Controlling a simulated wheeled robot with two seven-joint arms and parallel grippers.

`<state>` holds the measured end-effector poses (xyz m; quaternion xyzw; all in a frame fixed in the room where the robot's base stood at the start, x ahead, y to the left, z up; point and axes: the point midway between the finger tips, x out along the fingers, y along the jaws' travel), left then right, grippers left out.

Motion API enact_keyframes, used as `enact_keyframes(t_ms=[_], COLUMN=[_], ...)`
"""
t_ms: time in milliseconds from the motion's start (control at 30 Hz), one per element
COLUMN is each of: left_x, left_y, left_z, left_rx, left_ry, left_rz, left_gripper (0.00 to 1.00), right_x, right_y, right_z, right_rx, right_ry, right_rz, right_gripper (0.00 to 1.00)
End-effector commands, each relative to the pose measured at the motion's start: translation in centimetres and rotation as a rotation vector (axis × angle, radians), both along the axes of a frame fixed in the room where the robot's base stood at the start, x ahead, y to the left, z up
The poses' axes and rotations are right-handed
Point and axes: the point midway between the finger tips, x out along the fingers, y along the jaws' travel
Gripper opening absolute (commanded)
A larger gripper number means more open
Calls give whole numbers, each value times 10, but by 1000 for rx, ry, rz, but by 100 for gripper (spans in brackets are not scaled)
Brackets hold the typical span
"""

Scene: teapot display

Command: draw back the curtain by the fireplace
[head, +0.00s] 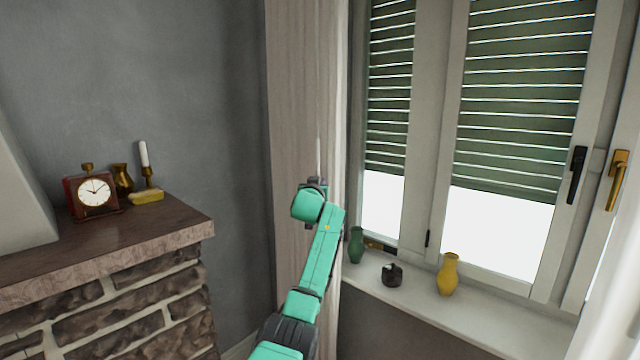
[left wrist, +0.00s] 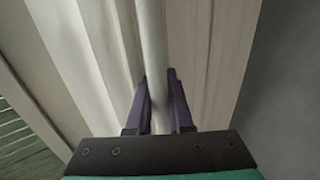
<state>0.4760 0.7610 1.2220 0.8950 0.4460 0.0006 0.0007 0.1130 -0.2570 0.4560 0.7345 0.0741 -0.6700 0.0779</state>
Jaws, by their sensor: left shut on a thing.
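A pale curtain (head: 292,110) hangs in folds between the grey wall and the left side of the window. Its folds also fill most of the left wrist view (left wrist: 215,50). A thin white rod (head: 318,148) hangs in front of the curtain and runs between my fingers in the left wrist view (left wrist: 151,40). My left gripper (head: 317,180) is shut on this rod, close to the cloth. The fireplace (head: 120,300), stone with a dark mantel, stands at the left. My right gripper is not in view.
The mantel holds a red clock (head: 92,191), a brass vase (head: 122,178), a candle (head: 144,153) and a yellow object (head: 146,197). On the windowsill (head: 420,308) stand a green vase (head: 356,246), a dark pot (head: 392,276) and a yellow vase (head: 448,275).

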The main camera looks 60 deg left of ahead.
Motion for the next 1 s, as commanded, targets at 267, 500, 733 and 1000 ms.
enact_keyframes(t_ms=[267, 500, 733, 1000], left_x=[0, 0, 0, -12], left_y=[0, 0, 0, -17], left_z=[-1, -1, -1, -4], left_rx=[-2, -2, 0, 2], left_ry=[1, 1, 1, 0], left_rz=[0, 0, 0, 0], left_gripper=[0, 50, 50, 50], right_x=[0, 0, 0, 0], right_y=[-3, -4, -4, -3], right_z=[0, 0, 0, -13], right_rx=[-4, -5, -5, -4], right_ry=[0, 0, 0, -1], right_rz=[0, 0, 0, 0], right_gripper=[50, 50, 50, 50])
